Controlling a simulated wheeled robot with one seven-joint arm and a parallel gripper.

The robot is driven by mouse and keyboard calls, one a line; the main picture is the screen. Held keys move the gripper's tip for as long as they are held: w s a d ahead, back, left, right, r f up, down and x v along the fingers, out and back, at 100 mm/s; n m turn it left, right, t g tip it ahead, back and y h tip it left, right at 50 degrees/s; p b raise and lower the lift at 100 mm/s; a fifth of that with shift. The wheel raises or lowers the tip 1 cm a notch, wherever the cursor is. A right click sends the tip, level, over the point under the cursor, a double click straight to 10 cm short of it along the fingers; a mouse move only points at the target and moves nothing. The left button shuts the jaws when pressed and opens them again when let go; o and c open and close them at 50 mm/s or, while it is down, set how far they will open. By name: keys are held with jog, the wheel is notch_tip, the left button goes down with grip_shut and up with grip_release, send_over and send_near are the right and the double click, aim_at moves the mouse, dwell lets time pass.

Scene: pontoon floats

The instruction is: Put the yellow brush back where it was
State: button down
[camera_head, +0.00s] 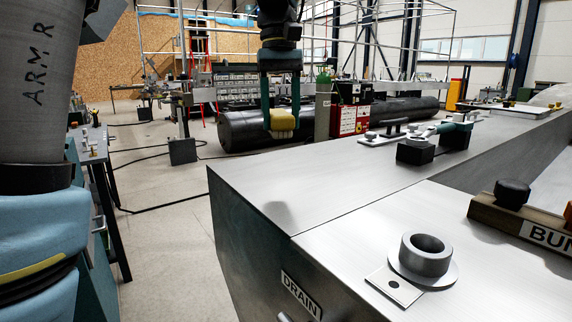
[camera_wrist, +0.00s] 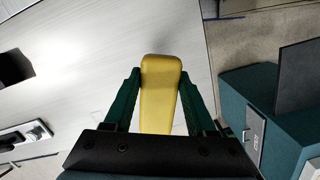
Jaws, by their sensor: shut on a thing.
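The yellow brush (camera_head: 283,120) is held in the air by my gripper (camera_head: 282,128) in the head view. My gripper's green fingers are shut on it from both sides. In the wrist view the brush (camera_wrist: 160,85) points away from my gripper (camera_wrist: 161,76), over a pale grey surface. Only its smooth yellow part shows; bristles cannot be made out. A soft shadow lies on the grey metal top (camera_head: 330,185) below the brush. No label naming the brush's place can be read.
A ring-shaped cup (camera_head: 427,254) stands on the top beside a small plate (camera_head: 394,289). A wooden block (camera_head: 525,222) with a black knob is at right. The top's near middle is clear.

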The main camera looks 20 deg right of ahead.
aim_at(279, 113)
notch_tip(279, 113, down, 9)
jog(key=shift+r+p, duration=0.1)
jog(key=shift+p, duration=0.25)
jog(key=shift+f, duration=0.2)
jog(key=shift+c, duration=1.1)
grip_release()
jog(key=shift+r, duration=0.1)
jog(key=r, duration=0.4)
jog(key=w+r, duration=0.1)
jog(key=r, duration=0.7)
jog(key=shift+w+d, duration=0.1)
jog(key=shift+w, duration=0.15)
